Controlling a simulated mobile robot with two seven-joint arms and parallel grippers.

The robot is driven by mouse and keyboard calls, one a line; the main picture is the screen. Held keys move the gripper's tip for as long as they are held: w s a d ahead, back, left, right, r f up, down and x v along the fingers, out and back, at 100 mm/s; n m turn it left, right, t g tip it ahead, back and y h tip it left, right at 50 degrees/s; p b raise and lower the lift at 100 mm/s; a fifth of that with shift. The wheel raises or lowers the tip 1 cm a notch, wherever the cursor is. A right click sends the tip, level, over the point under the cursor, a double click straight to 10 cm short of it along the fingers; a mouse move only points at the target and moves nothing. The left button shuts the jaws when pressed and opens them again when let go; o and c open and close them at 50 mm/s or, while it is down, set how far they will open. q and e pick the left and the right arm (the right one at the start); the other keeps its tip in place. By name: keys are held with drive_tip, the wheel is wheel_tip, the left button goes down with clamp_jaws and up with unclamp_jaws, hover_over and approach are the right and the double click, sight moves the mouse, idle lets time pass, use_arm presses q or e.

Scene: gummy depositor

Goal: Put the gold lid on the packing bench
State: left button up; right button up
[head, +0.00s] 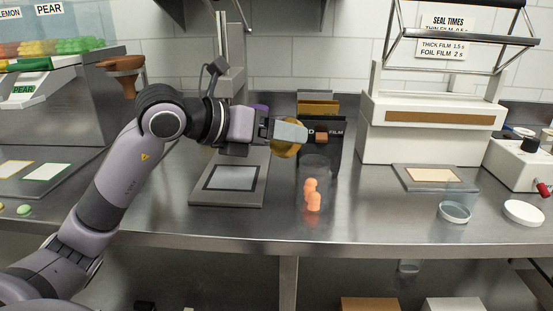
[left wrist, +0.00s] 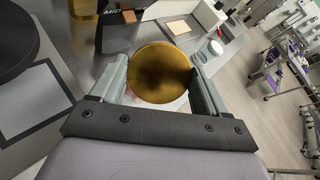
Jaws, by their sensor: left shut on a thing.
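The gold lid (head: 280,150) is a round disc held between the fingers of my left gripper (head: 290,134), raised above the bench. In the left wrist view the gold lid (left wrist: 160,72) shows face-on between both fingers of the left gripper (left wrist: 162,88). In the head view the fingers hide much of the lid. The steel bench (head: 355,222) spreads below. A clear jar (head: 326,180) with several orange gummies (head: 313,197) stands on it, just below and to the right of the lid. My right gripper is out of view.
Bench between jar and dish is clear.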

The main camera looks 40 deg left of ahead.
sight(276, 147)
use_arm(q)
wheel_tip(276, 147, up, 6)
drive_tip(key=shift+r+p, duration=0.15)
drive_tip(key=shift+p, duration=0.4)
drive_tip(key=shift+r, duration=0.3)
drive_tip(key=shift+d+f, duration=0.1)
